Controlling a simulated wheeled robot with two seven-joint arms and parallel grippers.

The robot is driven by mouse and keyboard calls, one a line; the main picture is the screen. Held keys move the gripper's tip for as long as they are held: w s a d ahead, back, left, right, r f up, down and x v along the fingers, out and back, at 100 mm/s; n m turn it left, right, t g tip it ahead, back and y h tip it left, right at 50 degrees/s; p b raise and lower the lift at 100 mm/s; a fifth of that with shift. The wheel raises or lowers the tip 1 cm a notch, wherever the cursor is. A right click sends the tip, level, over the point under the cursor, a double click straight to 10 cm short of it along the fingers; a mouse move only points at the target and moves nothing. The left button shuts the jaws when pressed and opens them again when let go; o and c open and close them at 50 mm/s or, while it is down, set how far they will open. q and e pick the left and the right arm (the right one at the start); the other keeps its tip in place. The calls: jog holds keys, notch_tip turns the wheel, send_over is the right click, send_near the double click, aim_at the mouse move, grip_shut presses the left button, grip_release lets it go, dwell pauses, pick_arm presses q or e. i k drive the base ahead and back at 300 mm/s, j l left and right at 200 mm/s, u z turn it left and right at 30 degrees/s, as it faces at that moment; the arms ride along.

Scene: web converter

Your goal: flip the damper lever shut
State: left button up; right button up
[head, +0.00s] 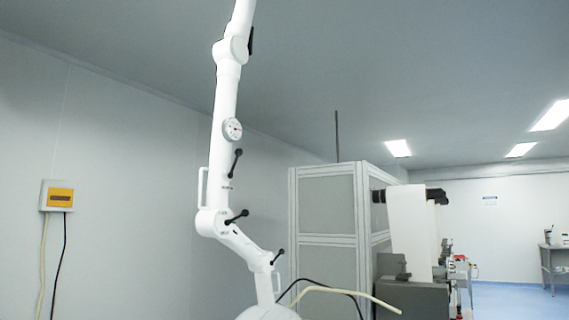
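A white jointed extraction arm (222,105) hangs from above in the middle-left of the head view. Several black levers sit along it: an upper lever (236,162) below a round gauge, a middle lever (237,216) at the elbow joint, and a lower lever (278,257) at the joint above the hood. The upper lever points up and to the right, close to the tube's line, with small dark lettering below it. I cannot tell for sure which lever is the damper lever. Neither of my grippers is in view.
The round gauge (232,130) and a white handle (201,187) are on the arm. A white hood (268,313) is cut off at the bottom edge. A grey panelled cabinet (326,211) and machine stand right. A yellow-and-white box (58,196) hangs on the left wall.

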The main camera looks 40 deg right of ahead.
aim_at(238, 152)
jog(key=z, duration=1.15)
